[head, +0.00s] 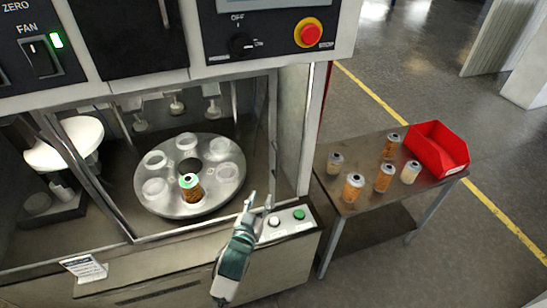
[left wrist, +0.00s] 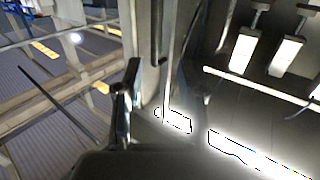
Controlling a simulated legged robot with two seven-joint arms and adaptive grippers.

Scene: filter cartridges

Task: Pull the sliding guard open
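The sliding guard appears as a clear panel with a grey metal frame (head: 272,135) across the front of the machine's opening. Its upright right edge stands just above my left gripper. My left gripper (head: 260,201) is in front of the machine's lower right corner, beside the button box. Its fingers point up and are apart with nothing seen between them. I cannot tell whether a finger touches the guard's edge. In the left wrist view one dark finger (left wrist: 129,88) shows beside a pale upright bar (left wrist: 170,60). My right gripper is out of view.
Behind the guard is a round carousel (head: 190,208) with one orange-brown cartridge (head: 191,187). A button box (head: 287,222) sits right of my gripper. A side table (head: 335,190) holds several cartridges and a red bin (head: 436,150). A red stop button (head: 310,33) is above.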

